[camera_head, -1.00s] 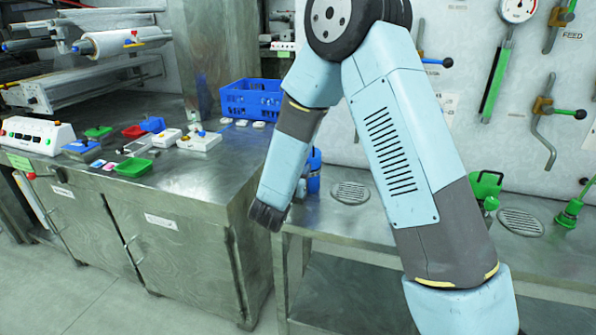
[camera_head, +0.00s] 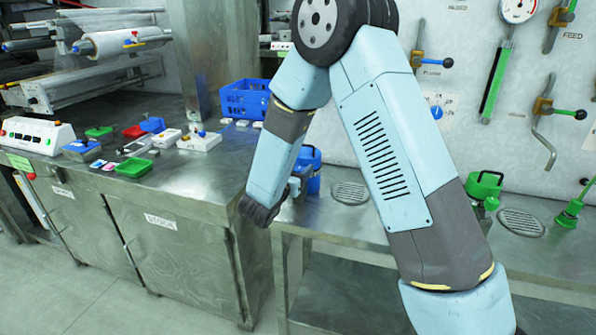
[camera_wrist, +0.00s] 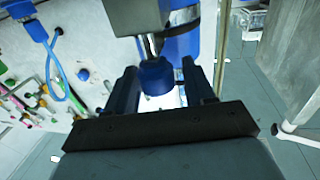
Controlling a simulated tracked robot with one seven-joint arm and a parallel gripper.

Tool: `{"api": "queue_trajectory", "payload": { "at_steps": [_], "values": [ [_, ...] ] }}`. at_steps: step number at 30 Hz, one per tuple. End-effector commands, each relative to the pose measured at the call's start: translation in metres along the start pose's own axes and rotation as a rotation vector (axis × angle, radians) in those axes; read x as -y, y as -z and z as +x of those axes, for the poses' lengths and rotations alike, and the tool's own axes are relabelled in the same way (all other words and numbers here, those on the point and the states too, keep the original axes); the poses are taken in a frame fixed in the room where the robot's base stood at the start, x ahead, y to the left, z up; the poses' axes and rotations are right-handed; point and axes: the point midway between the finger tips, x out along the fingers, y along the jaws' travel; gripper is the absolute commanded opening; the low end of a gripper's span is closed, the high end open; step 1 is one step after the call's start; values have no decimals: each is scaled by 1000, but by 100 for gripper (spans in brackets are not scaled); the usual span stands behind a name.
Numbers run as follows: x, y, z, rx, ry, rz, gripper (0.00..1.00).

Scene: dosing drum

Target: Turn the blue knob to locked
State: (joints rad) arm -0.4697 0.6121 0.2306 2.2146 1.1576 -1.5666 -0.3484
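A blue knob (camera_wrist: 156,76) with a rounded end sits on a short metal stem in the wrist view. The stem comes out of a grey metal block (camera_wrist: 140,15). My gripper (camera_wrist: 160,72) is open, with one dark finger on each side of the knob. A gap shows on both sides, and I cannot tell whether either finger touches it. A blue body (camera_wrist: 183,46) stands behind the knob. In the head view, a blue vessel (camera_head: 312,160) shows partly behind my arm; the knob and my fingers cannot be made out there.
The steel bench (camera_head: 345,225) carries a round drain grate (camera_head: 350,193) and a green vessel (camera_head: 485,187). Tools and levers hang on the wall behind. A steel cabinet (camera_head: 175,250) on the left holds small trays and a blue crate (camera_head: 246,99).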

Motion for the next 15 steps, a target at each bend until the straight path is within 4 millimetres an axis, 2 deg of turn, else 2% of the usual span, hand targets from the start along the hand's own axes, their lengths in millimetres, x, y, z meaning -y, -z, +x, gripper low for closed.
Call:
{"api": "queue_trajectory", "payload": {
  "at_steps": [10,15],
  "values": [
    [0,-2,-3,3,1,-3,59],
    [0,-2,-20,3,3,-2,59]
  ]
}}
